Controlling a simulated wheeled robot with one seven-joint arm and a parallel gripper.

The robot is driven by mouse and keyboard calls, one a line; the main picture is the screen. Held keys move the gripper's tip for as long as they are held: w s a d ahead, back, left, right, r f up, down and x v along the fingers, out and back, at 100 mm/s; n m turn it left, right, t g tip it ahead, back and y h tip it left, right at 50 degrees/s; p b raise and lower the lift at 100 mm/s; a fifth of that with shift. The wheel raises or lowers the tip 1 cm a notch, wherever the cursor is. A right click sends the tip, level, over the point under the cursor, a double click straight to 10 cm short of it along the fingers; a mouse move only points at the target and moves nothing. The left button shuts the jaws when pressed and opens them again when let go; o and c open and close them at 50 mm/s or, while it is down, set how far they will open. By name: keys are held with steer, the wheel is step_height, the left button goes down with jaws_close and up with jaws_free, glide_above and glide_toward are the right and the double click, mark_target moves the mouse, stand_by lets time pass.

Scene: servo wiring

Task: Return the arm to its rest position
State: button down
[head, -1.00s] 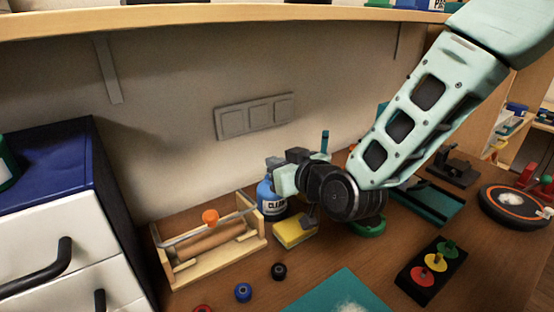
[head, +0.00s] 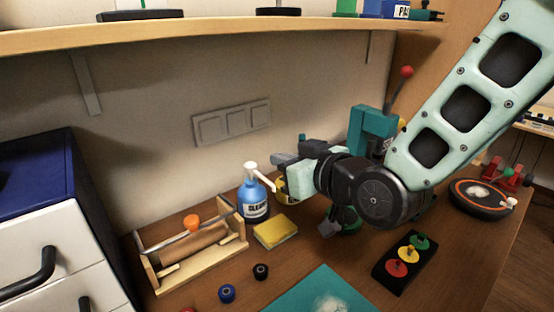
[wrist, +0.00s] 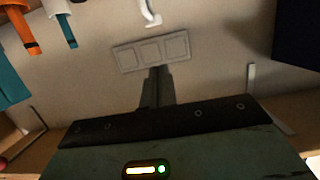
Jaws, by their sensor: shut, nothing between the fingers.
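My mint-and-black arm comes in from the upper right in the head view and bends at a round dark joint above the bench. My gripper (head: 281,160) points left toward the back wall, held above the bench. In the wrist view its dark fingers (wrist: 153,88) are together with nothing between them, in front of the grey switch panel (wrist: 152,52). The arm hides part of the bench and the things behind it.
A blue cleaner bottle (head: 254,198) and yellow sponge (head: 275,233) stand close left of my gripper. A wooden toolbox (head: 165,276) is further left. A shelf (head: 200,36) runs overhead. A teal machine (head: 372,128) stands behind the arm.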

stand_by(0.3)
steer(key=s+d+f+g+h+p, duration=0.1)
steer(key=s+d+g+h, duration=0.1)
steer(key=s, duration=0.5)
steer(key=s+d+f+g+h+p, duration=0.1)
steer(key=s+d+f+g+h, duration=0.1)
steer(key=s+g, duration=0.4)
steer(key=s+d+f+g+h, duration=0.1)
steer(key=s+d+g+h, duration=0.2)
steer(key=s, duration=0.7)
steer(key=shift+d+f+n+g+h+p, duration=0.4)
steer(key=shift+d+g, duration=0.4)
steer(key=shift+d, duration=0.3)
